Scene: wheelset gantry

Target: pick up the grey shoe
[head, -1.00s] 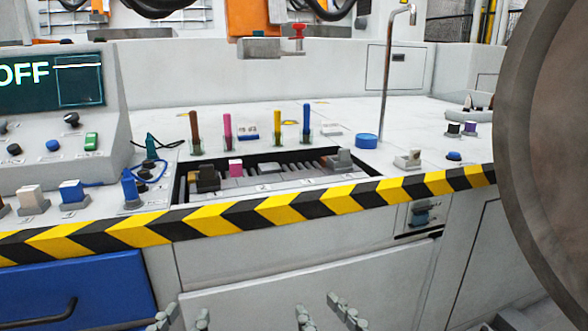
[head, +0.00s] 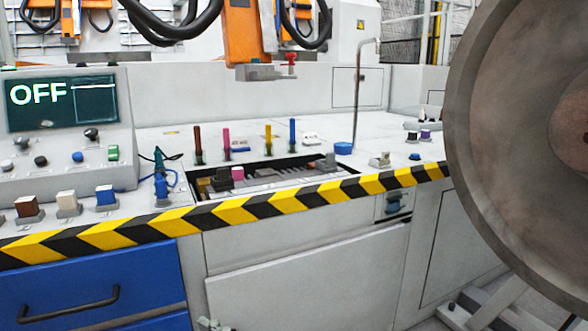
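The grey shoe appears to be the grey block (head: 327,162) at the right end of the recessed tray (head: 203,193) in the white console top. A dark block (head: 222,178) and a pink block (head: 238,173) sit at the tray's left end. A small grey tip at the bottom edge seems to be part of my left gripper (head: 214,325). It is low, in front of the console and well away from the grey block; its opening is cut off. My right gripper is out of view.
A yellow-and-black striped edge (head: 320,192) runs along the console front. Upright coloured pens (head: 292,133) stand behind the tray, and a blue round object (head: 344,147) sits right of them. A control panel (head: 64,101) reads OFF. A large wheel (head: 500,200) fills the right side.

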